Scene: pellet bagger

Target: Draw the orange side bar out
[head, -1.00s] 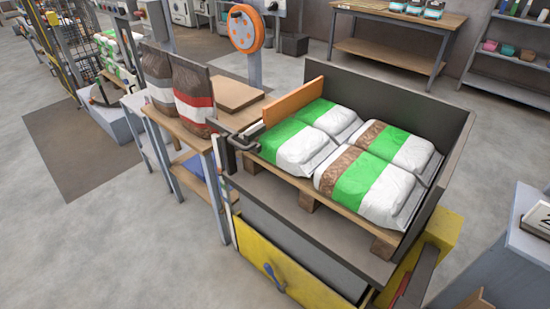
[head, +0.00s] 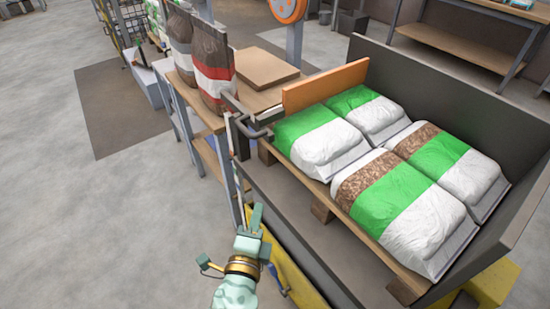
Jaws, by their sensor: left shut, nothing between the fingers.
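The orange side bar (head: 324,87) is a flat upright board along the back left edge of the bagged pallet. Its lower edge is partly hidden behind the green and white bags (head: 322,140). A dark bent handle (head: 250,128) sits at the near left corner of the bay, apart from the orange board's face. My left gripper (head: 256,215) is at the lower middle, in front of the bay, shut and empty. It is well short of the orange bar and touches nothing that I can see. My right gripper is not in view.
Dark walls (head: 440,85) close the bay's back and right. A wooden pallet (head: 322,208) carries several bags. Grey floor (head: 90,220) is open at lower left.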

